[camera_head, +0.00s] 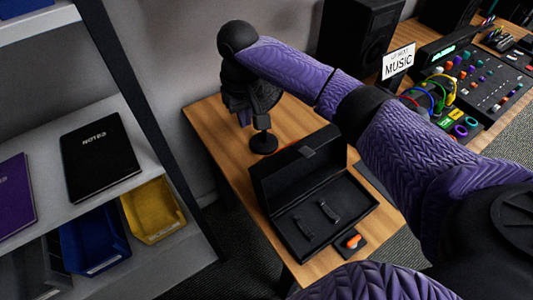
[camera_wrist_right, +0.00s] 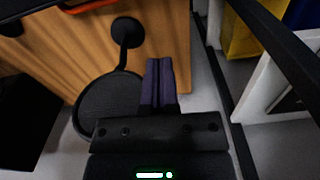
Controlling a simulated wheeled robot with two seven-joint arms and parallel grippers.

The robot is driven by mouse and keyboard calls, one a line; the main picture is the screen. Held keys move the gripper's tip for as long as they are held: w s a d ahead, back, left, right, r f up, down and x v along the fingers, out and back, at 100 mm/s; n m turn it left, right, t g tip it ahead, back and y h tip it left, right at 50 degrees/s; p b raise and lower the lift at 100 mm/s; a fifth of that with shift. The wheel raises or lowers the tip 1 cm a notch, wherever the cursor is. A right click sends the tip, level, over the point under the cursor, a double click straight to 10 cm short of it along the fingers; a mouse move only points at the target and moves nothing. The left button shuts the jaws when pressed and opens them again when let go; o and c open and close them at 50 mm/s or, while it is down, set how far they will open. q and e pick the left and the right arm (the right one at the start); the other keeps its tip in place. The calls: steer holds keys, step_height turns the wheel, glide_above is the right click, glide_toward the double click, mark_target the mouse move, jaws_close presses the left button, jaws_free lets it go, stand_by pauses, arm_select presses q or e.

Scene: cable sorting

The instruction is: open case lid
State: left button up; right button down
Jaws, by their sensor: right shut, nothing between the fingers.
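The black case (camera_head: 347,216) sits on the wooden desk with its lid (camera_head: 292,174) standing up, hinged at the back edge. Its dark interior shows, with small fittings inside. My right gripper (camera_head: 243,118) is beyond and to the left of the case, above the desk edge, apart from the lid. In the right wrist view its two fingers (camera_wrist_right: 158,84) are pressed together with nothing between them. My left gripper is not in view.
A round black screen (camera_wrist_right: 109,103) on a stand (camera_head: 264,142) is close beside my right gripper. An orange item (camera_head: 353,241) lies in front of the case. A shelf with blue and yellow bins (camera_head: 152,209) stands left. A mixer (camera_head: 487,85) is at right.

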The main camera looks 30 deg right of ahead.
step_height(320, 180, down, 11)
steer(key=b, duration=0.5)
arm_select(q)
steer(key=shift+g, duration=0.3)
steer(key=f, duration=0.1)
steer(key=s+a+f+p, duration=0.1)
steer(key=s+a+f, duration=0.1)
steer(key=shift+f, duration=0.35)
arm_select(e)
steer(key=shift+n, duration=0.4)
steer(key=s, duration=0.1)
steer(key=s+r, duration=0.2)
steer(key=s, duration=0.1)
steer(key=shift+a, duration=0.25)
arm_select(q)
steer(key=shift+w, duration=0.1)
